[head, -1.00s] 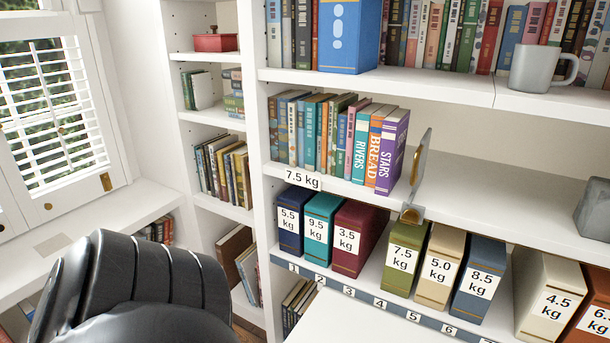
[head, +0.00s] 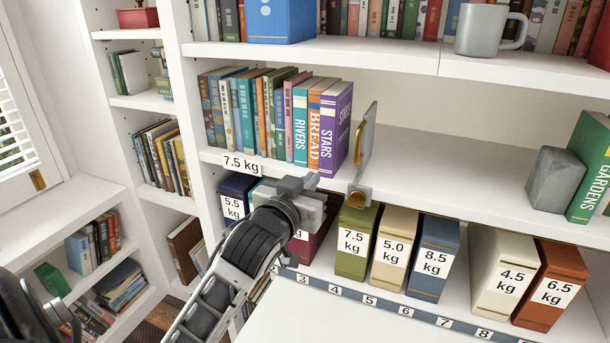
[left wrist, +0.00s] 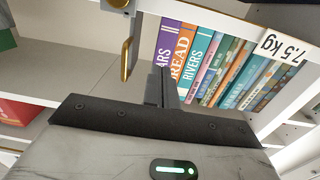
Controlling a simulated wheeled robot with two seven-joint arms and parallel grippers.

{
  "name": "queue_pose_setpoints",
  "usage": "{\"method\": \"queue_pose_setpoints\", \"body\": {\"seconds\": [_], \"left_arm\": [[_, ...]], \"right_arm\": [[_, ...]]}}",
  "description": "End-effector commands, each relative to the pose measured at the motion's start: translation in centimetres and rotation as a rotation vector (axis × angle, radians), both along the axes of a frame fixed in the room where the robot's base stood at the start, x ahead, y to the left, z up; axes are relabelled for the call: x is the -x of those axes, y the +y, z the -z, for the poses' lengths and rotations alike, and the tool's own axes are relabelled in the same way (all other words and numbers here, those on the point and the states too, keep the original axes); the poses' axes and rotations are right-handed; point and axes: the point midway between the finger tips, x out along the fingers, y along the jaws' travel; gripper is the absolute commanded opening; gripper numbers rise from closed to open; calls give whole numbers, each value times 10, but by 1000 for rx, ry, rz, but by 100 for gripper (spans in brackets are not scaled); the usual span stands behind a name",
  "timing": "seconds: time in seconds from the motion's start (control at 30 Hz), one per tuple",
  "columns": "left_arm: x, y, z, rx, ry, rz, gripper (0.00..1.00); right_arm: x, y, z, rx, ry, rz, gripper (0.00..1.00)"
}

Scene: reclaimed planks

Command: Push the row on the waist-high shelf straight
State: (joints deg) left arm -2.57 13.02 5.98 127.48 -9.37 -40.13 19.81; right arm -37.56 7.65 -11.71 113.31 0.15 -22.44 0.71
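The row of books (head: 262,115) stands upright on the middle shelf (head: 440,195), ending on the right with RIVERS (head: 301,130), BREAD (head: 315,130) and purple STARS (head: 336,130). A grey upright plate with a gold handle (head: 359,143) stands just right of STARS. My left gripper (head: 312,183) is in front of the shelf edge, below BREAD and STARS, and holds nothing. Its fingers look together in the left wrist view (left wrist: 166,90), in front of the STARS and BREAD spines (left wrist: 181,58); contact cannot be told. My right gripper is not in view.
Weight-labelled boxes stand on the shelf below, such as the green 7.5 kg box (head: 356,240); my left arm hides part of the red one. A grey block (head: 556,180) and the GARDENS book (head: 592,165) stand at right. The middle shelf between is clear.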

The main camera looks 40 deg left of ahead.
Motion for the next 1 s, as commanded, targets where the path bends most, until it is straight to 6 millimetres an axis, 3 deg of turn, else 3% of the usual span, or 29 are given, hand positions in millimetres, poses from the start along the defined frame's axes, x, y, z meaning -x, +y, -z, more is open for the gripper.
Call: {"method": "queue_pose_setpoints", "body": {"seconds": [0.07, 0.17, 0.63, 1.0], "left_arm": [[-1, 6, -14, 6, -31, -17, 0], [-5, 10, -19, 8, -41, -25, 0], [-58, 21, -17, 7, -39, -23, 0], [-69, 24, -19, 7, -39, -23, 0]], "right_arm": [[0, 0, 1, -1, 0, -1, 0], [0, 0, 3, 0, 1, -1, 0], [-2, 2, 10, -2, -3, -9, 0], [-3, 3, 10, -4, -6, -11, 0]]}}
